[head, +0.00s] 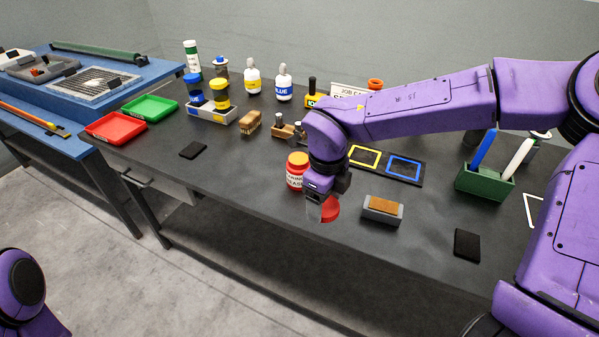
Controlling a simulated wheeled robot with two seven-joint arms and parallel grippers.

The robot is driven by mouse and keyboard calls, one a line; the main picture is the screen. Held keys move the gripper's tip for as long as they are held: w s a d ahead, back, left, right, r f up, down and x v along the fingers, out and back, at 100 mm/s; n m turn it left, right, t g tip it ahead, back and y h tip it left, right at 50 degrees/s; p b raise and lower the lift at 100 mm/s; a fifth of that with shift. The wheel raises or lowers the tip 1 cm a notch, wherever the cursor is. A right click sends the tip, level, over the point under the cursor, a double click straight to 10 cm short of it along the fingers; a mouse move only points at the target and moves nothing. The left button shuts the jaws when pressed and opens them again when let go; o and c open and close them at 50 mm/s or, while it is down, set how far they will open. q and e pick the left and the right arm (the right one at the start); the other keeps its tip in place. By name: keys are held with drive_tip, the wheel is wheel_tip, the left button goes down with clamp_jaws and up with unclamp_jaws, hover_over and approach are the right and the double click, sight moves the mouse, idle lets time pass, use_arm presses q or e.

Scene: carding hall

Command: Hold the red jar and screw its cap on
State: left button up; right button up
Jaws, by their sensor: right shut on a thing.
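The red jar (296,176) stands upright on the dark table, with a white label and an orange-yellow top; I cannot tell whether that top is its open mouth or a lid. My right gripper (323,210) points down just in front and to the right of the jar, shut on a round red cap (331,208). The cap is beside the jar, apart from its top, and is partly hidden by the fingers. Of my left arm only a purple part shows at the bottom left; its gripper is out of view.
On the dark table (235,200), a grey block with a brown top (382,209) lies right of my right gripper. A green holder (484,184) stands further right. Red (115,128) and green (151,108) trays lie left. Bottles (284,85) stand behind. The front-left table is mostly clear.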

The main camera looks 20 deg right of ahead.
drive_tip(key=n, duration=0.4)
drive_tip(key=w+f+n, duration=0.1)
drive_tip(key=n, duration=0.3)
drive_tip(key=a+f+n, duration=0.1)
drive_tip(key=n, duration=0.2)
drive_tip(key=shift+w+a+n, duration=0.1)
drive_tip(key=shift+w+n, duration=0.3)
drive_tip(key=n, duration=0.3)
drive_tip(key=w+f+n, duration=0.1)
drive_tip(key=n, duration=0.3)
drive_tip(key=a+f+n, duration=0.1)
drive_tip(key=n, duration=0.2)
drive_tip(key=shift+w+a+f+n, duration=0.1)
drive_tip(key=shift+w+n, duration=0.1)
drive_tip(key=shift+n, duration=0.2)
drive_tip(key=n, duration=0.3)
drive_tip(key=f+n, duration=0.1)
drive_tip(key=shift+w+a+n, duration=0.3)
drive_tip(key=shift+w+n, duration=0.05)
drive_tip(key=shift+n, duration=0.05)
drive_tip(key=shift+w+a+f+n, duration=0.1)
drive_tip(key=shift+a+f+n, duration=0.05)
drive_tip(key=shift+n, duration=1.05)
